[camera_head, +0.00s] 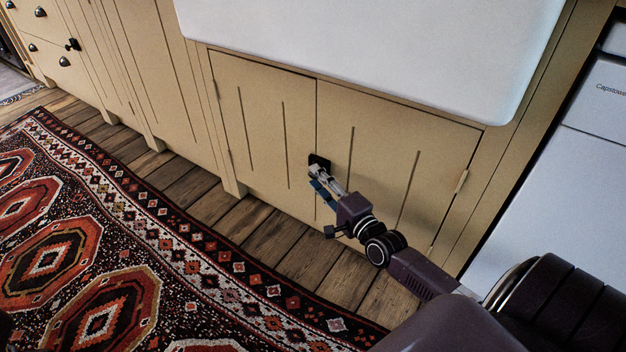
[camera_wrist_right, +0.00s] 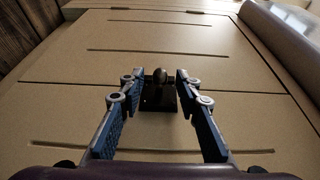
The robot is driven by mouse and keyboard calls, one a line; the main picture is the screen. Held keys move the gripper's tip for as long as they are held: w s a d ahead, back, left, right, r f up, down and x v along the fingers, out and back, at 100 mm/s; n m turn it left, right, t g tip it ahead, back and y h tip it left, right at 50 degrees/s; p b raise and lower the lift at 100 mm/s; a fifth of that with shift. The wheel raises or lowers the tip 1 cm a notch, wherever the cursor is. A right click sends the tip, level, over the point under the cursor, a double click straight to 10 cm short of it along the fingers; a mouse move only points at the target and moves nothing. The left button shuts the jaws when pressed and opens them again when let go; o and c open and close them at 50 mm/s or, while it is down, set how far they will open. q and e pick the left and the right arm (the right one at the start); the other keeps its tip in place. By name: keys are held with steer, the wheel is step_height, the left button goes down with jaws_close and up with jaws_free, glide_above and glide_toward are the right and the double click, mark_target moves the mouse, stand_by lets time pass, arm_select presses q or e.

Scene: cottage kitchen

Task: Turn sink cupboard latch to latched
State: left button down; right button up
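The sink cupboard latch (camera_head: 319,161) is a small dark fitting on the seam between the two cream cupboard doors (camera_head: 262,118) under the white sink. In the right wrist view the latch (camera_wrist_right: 159,92) shows as a dark plate with a rounded knob. My right gripper (camera_head: 316,177) is at the latch in the head view. In the wrist view the right gripper's blue-padded fingers (camera_wrist_right: 160,84) are apart, one on each side of the knob, with gaps visible. Whether the fingertips touch the plate is unclear. My left gripper is not in view.
The white sink (camera_head: 370,45) juts out above the doors. A white appliance (camera_head: 560,190) stands at the right. A patterned red rug (camera_head: 120,260) lies on the wooden floor (camera_head: 265,235). Drawers with dark handles (camera_head: 64,61) are at the far left.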

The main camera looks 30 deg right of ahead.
steer(key=shift+w+b, duration=0.3)
steer(key=shift+w, duration=0.85)
jaws_close()
